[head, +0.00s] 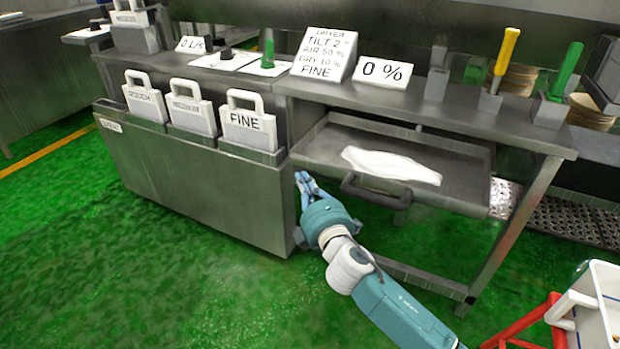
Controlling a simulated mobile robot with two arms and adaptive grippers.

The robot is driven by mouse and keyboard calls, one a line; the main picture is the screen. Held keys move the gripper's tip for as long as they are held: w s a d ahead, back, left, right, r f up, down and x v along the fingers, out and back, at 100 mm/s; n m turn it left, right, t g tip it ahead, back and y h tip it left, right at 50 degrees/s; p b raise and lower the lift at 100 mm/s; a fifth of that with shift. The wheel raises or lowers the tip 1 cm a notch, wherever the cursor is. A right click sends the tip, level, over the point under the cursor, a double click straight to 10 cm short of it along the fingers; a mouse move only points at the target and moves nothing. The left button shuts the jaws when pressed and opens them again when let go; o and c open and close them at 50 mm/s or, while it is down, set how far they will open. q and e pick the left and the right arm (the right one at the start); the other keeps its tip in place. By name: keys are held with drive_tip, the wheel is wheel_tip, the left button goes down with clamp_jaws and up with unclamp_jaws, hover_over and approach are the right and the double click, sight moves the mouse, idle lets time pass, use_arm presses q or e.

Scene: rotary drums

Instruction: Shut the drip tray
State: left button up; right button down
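A grey metal tray (462,172), which looks like the drip tray, stands pulled out from under the counter. A white flat piece (392,165) lies in it. Its dark handle (376,191) is on the front side. My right gripper (303,180) is low beside the tray's left front corner, near the end of the metal cabinet, left of the handle and apart from it. Its blue fingers are small and partly overlapped, so their opening is unclear. My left gripper is out of view.
A metal cabinet holding white handled plates, one marked FINE (250,122), stands left of the tray. A table leg (515,225) stands to the right. A red frame and white bin (600,305) are at lower right. Green floor is clear at lower left.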

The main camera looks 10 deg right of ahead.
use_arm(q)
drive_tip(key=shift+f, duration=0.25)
use_arm(e)
drive_tip(key=shift+w+d, duration=0.95)
drive_tip(key=shift+w, duration=0.25)
